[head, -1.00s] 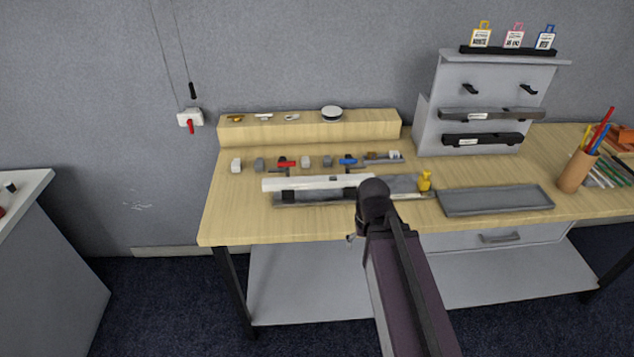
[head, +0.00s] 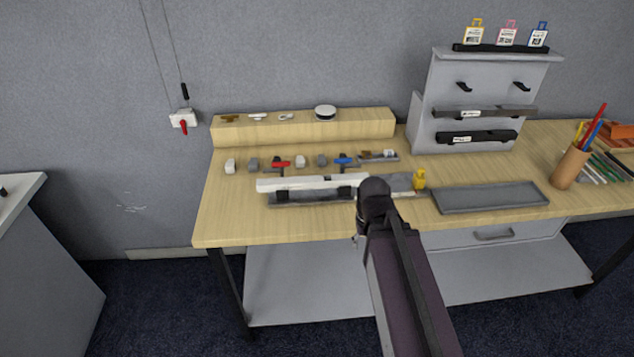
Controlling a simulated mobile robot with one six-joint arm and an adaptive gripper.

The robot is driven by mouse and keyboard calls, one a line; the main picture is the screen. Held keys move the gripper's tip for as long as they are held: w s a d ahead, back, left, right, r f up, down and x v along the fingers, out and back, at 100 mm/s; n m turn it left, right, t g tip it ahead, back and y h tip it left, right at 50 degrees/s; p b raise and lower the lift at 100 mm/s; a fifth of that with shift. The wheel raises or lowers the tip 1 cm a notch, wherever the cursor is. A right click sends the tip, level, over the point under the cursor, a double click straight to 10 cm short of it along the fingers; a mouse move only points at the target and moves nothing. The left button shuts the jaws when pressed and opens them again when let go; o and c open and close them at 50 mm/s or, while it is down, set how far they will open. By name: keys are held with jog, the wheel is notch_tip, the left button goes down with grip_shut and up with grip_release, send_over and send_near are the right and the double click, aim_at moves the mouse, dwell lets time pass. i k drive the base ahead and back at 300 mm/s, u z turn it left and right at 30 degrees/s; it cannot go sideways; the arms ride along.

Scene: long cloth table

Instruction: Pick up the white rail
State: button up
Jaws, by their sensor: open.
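The white rail (head: 305,184) is a long pale bar near the front left of the table. It lies level, above a grey base (head: 305,198), with dark blocks at its underside. My arm rises from the bottom of the head view, and its dark rounded joint stands just at the rail's right end, covering what is behind it. My gripper cannot be made out; it seems hidden by the arm. Nothing visible is touching the rail's left and middle parts.
Behind the rail stand several small blocks, with a red clamp (head: 281,163) and a blue one (head: 343,160). A pencil cup (head: 571,167) and grey rack (head: 425,118) stand farther right.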

aim_at(334, 180)
jog(key=z, duration=0.85)
jog(key=k, duration=0.75)
jog(key=u, duration=0.95)
jog(key=i, duration=0.5)
jog(key=z, duration=0.1)
